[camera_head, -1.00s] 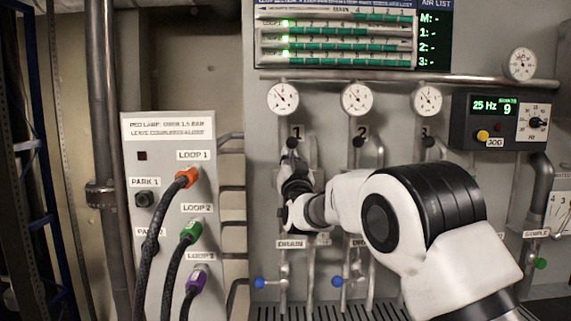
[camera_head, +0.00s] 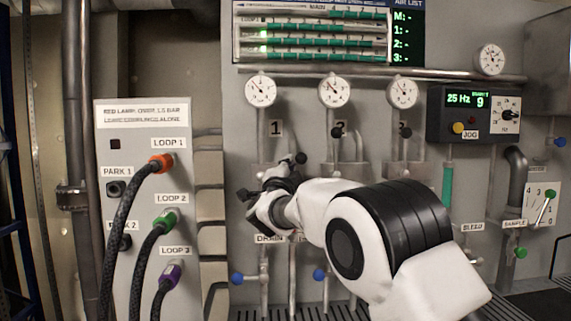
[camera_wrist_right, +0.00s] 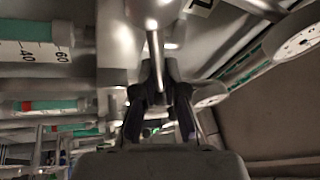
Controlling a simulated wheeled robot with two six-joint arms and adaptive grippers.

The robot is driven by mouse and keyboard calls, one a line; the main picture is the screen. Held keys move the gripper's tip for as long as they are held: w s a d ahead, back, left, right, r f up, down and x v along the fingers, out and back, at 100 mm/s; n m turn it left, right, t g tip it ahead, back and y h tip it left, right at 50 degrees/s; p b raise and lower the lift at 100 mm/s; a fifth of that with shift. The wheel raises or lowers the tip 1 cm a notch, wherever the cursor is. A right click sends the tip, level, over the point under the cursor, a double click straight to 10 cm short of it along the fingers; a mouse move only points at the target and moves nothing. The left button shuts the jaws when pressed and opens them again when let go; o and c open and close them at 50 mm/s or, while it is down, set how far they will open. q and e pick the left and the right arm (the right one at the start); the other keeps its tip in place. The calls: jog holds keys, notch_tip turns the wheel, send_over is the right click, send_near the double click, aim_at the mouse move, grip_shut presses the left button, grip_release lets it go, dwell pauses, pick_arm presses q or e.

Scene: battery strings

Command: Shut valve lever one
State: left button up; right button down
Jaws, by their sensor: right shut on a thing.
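Valve lever one is under the "1" label in the head view. Its black knob (camera_head: 301,158) appears tilted over to the right, just above and right of my right gripper (camera_head: 272,183). My right gripper hides the lever's pivot and most of its stem. In the right wrist view, the dark fingers of my right gripper (camera_wrist_right: 158,100) are closed around a bright metal rod (camera_wrist_right: 154,60), which looks like the lever's stem. My left gripper is in neither view.
Lever two (camera_head: 340,131) and lever three (camera_head: 405,132) stand upright to the right. Gauges (camera_head: 261,90) and a pipe run above. Blue drain taps (camera_head: 237,278) sit below. The loop panel (camera_head: 145,125) with thick hoses is at left.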

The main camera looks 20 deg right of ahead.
jog(key=f+m+g, duration=0.1)
jog(key=m, duration=0.3)
jog(key=f+m+g+h, duration=0.1)
jog(key=shift+d+f+m+g, duration=0.25)
jog(key=shift+f+m+g, duration=0.05)
jog(key=shift+m, duration=0.1)
jog(key=c, duration=1.2)
grip_release()
jog(key=shift+c, duration=0.2)
jog(key=shift+w+a+f, duration=0.2)
jog(key=shift+w+f, duration=0.1)
jog(key=shift+w, duration=0.1)
jog(key=v, duration=0.7)
jog(key=shift+s+a, duration=0.1)
jog(key=shift+s, duration=0.15)
